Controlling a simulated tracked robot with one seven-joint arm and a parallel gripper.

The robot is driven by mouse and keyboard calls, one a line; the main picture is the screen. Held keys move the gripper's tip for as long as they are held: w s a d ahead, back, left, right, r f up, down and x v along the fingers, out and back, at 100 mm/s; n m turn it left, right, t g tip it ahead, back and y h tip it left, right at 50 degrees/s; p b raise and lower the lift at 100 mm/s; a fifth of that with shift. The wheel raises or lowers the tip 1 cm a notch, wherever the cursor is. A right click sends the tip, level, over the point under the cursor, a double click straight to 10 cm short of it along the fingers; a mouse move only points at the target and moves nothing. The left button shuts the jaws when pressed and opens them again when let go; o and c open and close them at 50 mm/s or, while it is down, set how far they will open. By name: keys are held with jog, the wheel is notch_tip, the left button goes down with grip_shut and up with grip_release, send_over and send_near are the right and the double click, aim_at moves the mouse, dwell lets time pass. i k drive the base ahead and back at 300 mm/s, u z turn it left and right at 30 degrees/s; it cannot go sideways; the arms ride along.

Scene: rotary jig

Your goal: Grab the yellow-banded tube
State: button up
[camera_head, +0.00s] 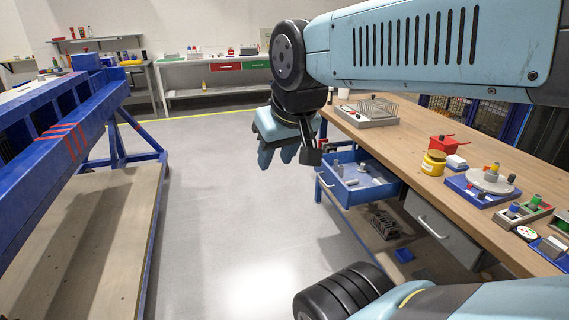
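The rotary jig, a pale round disc on a blue base (466,190), stands on the wooden bench at the right. Several small upright pieces stand on the disc. One of them, with a yellow part (495,167), may be the yellow-banded tube; it is too small to be sure. My gripper (287,154) hangs fingers-down over the floor, left of the bench and beside the open blue drawer, far from the jig. I see nothing held in it, but its finger gap is not clear from this angle.
The open blue drawer (346,195) juts from the bench (405,140) with grey parts inside. A yellow pot (433,164), a red container (453,142) and small trays (523,212) crowd the bench near the jig. A blue frame (60,135) stands left; the floor between is clear.

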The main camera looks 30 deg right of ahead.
aim_at(496, 167)
jog(key=u, duration=0.6)
jog(key=i, duration=0.1)
jog(key=z, duration=2.9)
jog(key=k, duration=0.4)
jog(key=z, duration=0.25)
jog(key=i, duration=0.4)
jog(key=u, duration=0.2)
